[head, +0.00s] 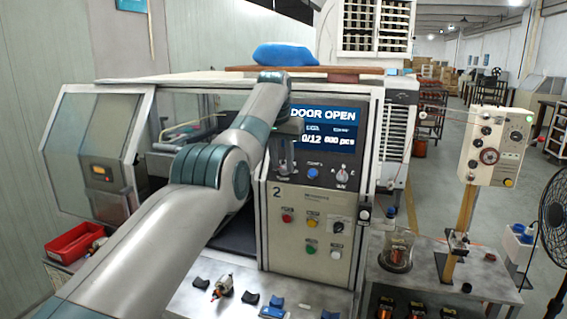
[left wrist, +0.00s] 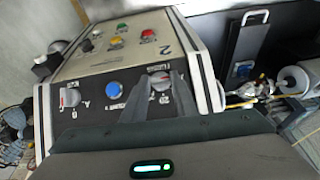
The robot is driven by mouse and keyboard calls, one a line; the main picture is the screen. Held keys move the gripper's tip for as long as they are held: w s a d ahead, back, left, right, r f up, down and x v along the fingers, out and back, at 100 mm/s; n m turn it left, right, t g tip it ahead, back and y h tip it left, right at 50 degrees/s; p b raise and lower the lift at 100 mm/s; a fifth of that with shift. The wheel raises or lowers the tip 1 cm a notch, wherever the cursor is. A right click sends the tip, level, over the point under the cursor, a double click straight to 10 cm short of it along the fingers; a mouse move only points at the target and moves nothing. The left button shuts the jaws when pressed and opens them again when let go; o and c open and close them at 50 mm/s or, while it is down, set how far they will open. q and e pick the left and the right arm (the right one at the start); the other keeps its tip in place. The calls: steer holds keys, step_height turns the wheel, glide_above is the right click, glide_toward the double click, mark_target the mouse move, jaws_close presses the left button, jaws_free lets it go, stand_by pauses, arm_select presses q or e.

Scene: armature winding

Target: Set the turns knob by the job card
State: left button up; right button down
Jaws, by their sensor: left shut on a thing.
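The winding machine's control panel (head: 308,222) faces me under a screen (head: 325,130) reading "DOOR OPEN" and "0/12". My left gripper (head: 284,168) is at the left end of the knob row, just below the screen. In the left wrist view its fingers (left wrist: 167,97) are shut on a knob (left wrist: 159,79) with a white dial; its label is too small to read surely. In the head view the gripper hides this knob. A blue button (head: 313,173) and a second dial knob (head: 342,174) sit to its right. I cannot make out a job card. My right gripper is not in view.
Red, yellow and green buttons and a black selector (head: 337,228) sit lower on the panel. A glazed door (head: 101,150) is at the left, with a red bin (head: 74,242) below. Small parts lie on the front bench (head: 195,301). A fan (head: 553,235) stands right.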

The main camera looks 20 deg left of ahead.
arm_select(q)
steer(key=shift+s+f+n, duration=0.1)
steer(key=shift+f+n, duration=0.2)
steer(key=o, duration=1.1)
steer(key=shift+c, duration=0.2)
steer(key=shift+r, duration=0.15)
steer(key=shift+r, duration=0.1)
steer(key=shift+s+a+r+b, duration=0.15)
steer(key=shift+r+b, duration=0.15)
steer(key=shift+r, duration=0.25)
steer(key=v, duration=1.6)
steer(key=shift+a+p, duration=0.25)
steer(key=shift+p, duration=0.05)
